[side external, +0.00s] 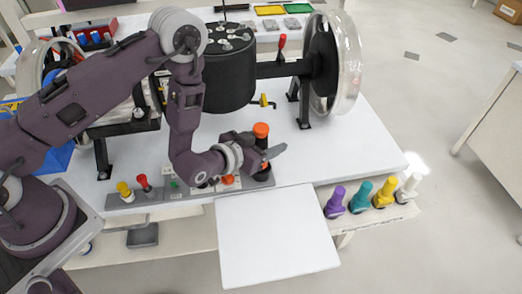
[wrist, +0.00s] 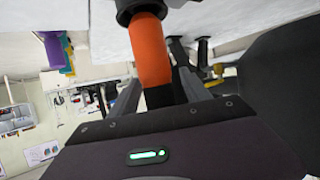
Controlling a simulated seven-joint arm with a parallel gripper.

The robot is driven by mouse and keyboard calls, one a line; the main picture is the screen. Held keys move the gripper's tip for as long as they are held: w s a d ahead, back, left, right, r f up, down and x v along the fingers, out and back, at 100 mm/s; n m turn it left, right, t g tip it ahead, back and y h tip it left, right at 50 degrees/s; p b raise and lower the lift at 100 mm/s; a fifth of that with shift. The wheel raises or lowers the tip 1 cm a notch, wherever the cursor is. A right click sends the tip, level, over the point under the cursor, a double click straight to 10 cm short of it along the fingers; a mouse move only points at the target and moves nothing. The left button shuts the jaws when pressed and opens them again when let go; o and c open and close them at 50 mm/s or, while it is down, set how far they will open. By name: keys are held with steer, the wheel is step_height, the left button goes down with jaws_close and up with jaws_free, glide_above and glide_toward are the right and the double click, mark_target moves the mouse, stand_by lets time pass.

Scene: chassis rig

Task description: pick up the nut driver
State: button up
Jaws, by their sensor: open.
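An orange-and-black tool (side external: 261,131), apparently the nut driver, stands upright at the right end of the grey rack in the side view. In the wrist view its orange handle (wrist: 150,50) fills the space ahead of my gripper, with a black collar at the top of the picture. My gripper (side external: 265,152) is open and level beside the tool, its fingers close around the dark part below the orange top. In the wrist view a finger of my gripper (wrist: 160,92) shows on each side of the tool. Contact cannot be told.
The grey rack (side external: 190,192) also holds yellow (side external: 124,190) and red (side external: 143,183) handles. Purple (side external: 336,198), teal (side external: 361,194), yellow and white tools stand on the right ledge. The black drum (side external: 230,75) and wheel (side external: 335,65) are behind. A bare white panel (side external: 275,235) lies in front.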

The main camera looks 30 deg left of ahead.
jaws_close()
steer(key=shift+r, duration=0.1)
stand_by(1.2)
